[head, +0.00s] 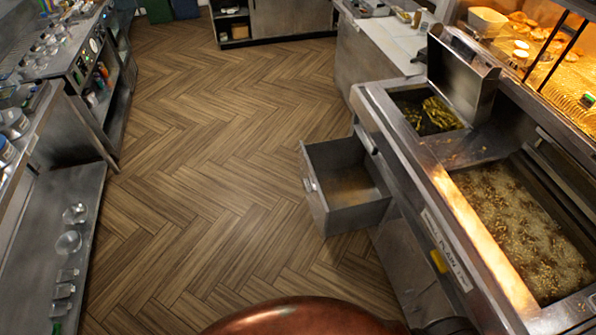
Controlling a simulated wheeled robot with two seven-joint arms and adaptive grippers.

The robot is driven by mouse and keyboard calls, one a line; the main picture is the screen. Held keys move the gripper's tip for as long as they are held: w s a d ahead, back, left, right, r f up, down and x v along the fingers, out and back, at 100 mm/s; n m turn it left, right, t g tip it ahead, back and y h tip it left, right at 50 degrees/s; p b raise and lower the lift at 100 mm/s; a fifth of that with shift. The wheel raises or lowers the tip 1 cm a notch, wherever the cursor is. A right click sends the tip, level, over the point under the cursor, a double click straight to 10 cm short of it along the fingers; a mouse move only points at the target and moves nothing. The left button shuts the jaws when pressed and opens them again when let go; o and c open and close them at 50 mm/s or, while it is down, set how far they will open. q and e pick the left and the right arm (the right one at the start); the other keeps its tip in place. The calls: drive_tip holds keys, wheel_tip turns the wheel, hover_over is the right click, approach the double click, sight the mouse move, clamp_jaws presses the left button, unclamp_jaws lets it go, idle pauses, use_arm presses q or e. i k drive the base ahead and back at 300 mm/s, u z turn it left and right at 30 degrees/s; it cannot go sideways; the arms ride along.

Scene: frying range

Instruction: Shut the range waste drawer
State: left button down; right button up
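The range waste drawer (316,200) stands pulled out from the lower front of the frying range (440,212), right of the middle in the head view. Its grey metal front with a small handle (309,184) faces left over the floor. I look down into its open top, and the inside looks empty. Neither of my grippers shows in this view, so nothing of mine is seen touching the drawer.
The wooden floor (200,150) left of the drawer is clear. A steel counter with shelves (75,215) holding glass jars runs along the left. The range top has a vat of bubbling oil (520,225). A low cabinet (285,18) stands at the far end.

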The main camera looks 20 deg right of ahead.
sight(345, 192)
drive_tip(key=z, duration=0.3)
drive_tip(key=i, duration=0.8)
drive_tip(key=z, duration=0.55)
